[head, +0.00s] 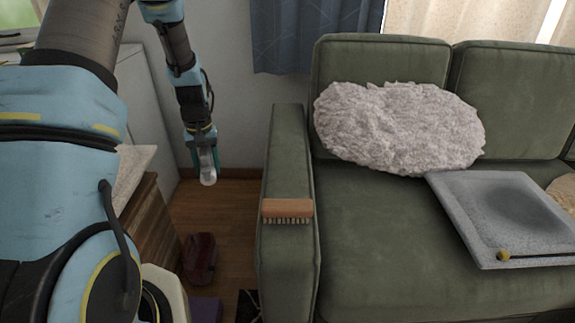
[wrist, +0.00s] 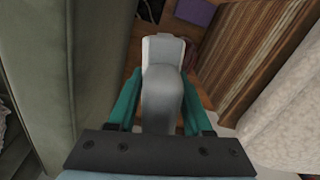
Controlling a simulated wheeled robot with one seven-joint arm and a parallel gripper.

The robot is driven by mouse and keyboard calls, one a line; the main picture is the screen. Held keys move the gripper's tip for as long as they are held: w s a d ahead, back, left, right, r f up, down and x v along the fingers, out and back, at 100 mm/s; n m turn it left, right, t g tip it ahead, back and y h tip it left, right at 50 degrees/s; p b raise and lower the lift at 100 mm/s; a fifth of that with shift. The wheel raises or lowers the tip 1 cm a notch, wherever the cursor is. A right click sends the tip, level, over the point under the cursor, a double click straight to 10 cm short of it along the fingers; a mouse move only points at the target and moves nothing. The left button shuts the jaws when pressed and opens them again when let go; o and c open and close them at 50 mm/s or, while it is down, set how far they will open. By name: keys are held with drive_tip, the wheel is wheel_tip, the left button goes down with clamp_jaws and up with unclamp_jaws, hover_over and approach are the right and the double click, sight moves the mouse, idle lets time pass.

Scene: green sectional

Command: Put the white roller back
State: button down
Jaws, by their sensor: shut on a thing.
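The white roller (head: 208,174) is held in my gripper (head: 205,158), in the air left of the sofa's arm and above the floor. In the wrist view the roller (wrist: 162,98) is a pale grey-white body with a broader white far end. It sits between the two teal fingers of my gripper (wrist: 160,105), which are shut on it. The roller's near part is hidden behind the dark gripper mount. In the head view it points downward and only its lower end shows clearly.
The green sofa (head: 395,245) fills the right side, with a wooden brush (head: 287,209) on its arm. A striped wooden cabinet (head: 143,225) stands at left. A dark red object (head: 199,257) and a purple object (head: 205,310) lie low between them. Some floor (head: 232,215) is bare.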

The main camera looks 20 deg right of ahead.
drive_tip(key=s+d+r+m+p, duration=0.1)
drive_tip(key=d+r+p, duration=0.3)
drive_tip(key=d, duration=0.6)
drive_tip(key=m+p, duration=0.2)
drive_tip(key=p, duration=0.5)
hover_over(287, 180)
wheel_tip(287, 180, down, 3)
drive_tip(key=shift+d+f, duration=0.1)
drive_tip(key=shift+f, duration=0.1)
wheel_tip(287, 180, down, 5)
drive_tip(key=shift+r+p, duration=0.2)
drive_tip(key=shift+p, duration=0.4)
drive_tip(key=shift+f, duration=0.15)
drive_tip(key=shift+f+b, duration=0.25)
drive_tip(key=shift+b, duration=0.05)
drive_tip(key=shift+c, duration=1.6)
unclamp_jaws()
drive_tip(key=shift+r, duration=0.1)
